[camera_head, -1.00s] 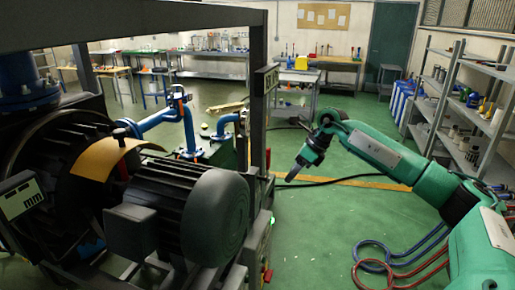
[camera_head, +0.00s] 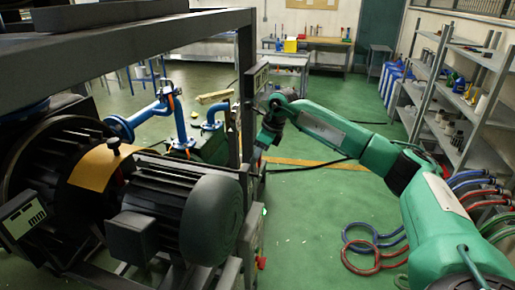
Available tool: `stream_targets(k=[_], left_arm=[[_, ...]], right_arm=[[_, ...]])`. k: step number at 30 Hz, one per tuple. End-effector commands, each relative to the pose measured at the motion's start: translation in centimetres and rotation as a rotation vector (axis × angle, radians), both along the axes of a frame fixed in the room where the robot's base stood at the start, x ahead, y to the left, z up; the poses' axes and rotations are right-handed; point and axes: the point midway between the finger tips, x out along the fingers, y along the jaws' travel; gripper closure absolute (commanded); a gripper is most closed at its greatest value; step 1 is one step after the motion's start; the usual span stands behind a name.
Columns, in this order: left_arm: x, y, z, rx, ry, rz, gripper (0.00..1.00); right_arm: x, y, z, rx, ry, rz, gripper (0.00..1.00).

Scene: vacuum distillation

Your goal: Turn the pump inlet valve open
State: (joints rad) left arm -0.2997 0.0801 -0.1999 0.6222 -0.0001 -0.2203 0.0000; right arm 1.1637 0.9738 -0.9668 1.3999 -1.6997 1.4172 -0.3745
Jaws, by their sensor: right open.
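Blue piping (camera_head: 180,122) stands behind the pump and motor, inside the dark frame. What looks like the valve (camera_head: 169,97), with a small orange part, sits at the top of this piping; I cannot tell its turn position. My right gripper (camera_head: 256,160) points downward beside the frame's upright post, to the right of the piping and apart from the valve. It is open, small in the picture, and nothing shows between its fingers. My left gripper is not in view.
The dark frame's post (camera_head: 246,85) and top beam (camera_head: 120,50) stand between my right arm and the piping. The grey motor (camera_head: 211,220) fills the lower left. Blue and red hoses (camera_head: 372,245) lie on the floor at right. Open green floor lies beyond.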

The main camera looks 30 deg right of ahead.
Motion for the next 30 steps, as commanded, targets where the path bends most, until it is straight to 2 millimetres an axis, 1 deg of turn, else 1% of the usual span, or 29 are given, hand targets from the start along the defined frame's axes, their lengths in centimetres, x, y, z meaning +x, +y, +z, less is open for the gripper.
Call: stream_targets(k=[1, 4, 15, 16, 17, 21, 22, 30], left_arm=[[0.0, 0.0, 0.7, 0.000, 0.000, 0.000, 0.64], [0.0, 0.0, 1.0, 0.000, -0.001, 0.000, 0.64], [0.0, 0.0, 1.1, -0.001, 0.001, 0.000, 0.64], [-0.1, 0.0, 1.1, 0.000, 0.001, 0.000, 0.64], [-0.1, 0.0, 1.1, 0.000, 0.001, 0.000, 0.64], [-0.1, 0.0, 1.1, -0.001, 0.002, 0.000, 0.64], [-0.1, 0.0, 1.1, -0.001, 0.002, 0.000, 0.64], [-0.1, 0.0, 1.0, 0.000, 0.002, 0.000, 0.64]], right_arm=[[0.0, 0.0, -0.1, 0.000, 0.003, -0.001, 0.58], [0.1, 0.1, -0.7, 0.000, 0.002, -0.001, 0.58], [0.2, 0.2, -1.2, 0.001, -0.001, 0.000, 0.58], [0.2, 0.2, -1.2, 0.001, -0.001, 0.000, 0.62], [0.2, 0.2, -1.2, 0.001, -0.001, 0.000, 0.68], [0.2, 0.2, -1.2, 0.000, 0.000, 0.000, 0.95], [0.2, 0.2, -1.2, 0.001, -0.001, 0.000, 1.00], [0.2, 0.4, -1.2, 0.006, 0.006, 0.000, 1.00]])
